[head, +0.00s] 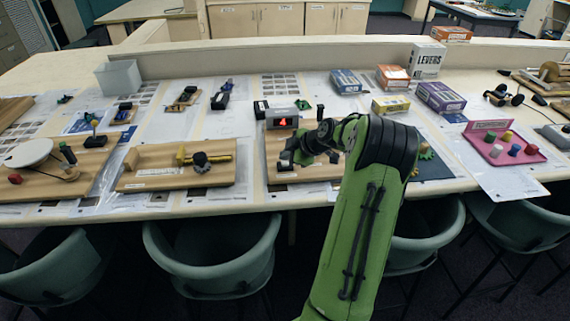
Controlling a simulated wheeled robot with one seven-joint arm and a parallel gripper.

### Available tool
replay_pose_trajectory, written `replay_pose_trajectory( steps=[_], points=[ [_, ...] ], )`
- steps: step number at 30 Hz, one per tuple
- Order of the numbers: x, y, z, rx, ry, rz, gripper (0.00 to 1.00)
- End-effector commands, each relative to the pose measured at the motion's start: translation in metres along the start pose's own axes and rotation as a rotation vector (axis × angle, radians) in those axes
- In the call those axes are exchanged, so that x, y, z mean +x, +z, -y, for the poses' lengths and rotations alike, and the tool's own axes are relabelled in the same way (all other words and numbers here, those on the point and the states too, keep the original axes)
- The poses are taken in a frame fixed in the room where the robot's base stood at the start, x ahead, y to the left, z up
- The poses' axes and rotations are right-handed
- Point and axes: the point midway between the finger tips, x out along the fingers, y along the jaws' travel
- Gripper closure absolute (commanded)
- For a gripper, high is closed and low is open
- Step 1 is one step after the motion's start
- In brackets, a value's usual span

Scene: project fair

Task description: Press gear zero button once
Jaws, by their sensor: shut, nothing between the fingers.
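A wooden board (272,170) on the table carries a grey box (283,113) with a lit red display (284,122). My gripper (286,160) is shut and empty, low over this board, in front of the display. I cannot tell whether its tips touch anything. No button labelled gear zero can be made out; the arm hides the board's right part, and the labels are too small to read.
A board with a yellow cylinder (213,159) lies left of my gripper. Boxes, including one marked LEVERS (427,60), stand at the back right. A pink tray (504,145) holds several coloured pieces. Green chairs (215,260) line the table's front edge.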

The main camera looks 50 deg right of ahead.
Motion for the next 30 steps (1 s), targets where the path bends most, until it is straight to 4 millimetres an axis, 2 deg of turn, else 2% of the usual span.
replay_pose_trajectory(
  steps=[30],
  points=[
    [0.0045,0.0034,0.0032,0.0,0.001,0.0,1.0]
  ],
)
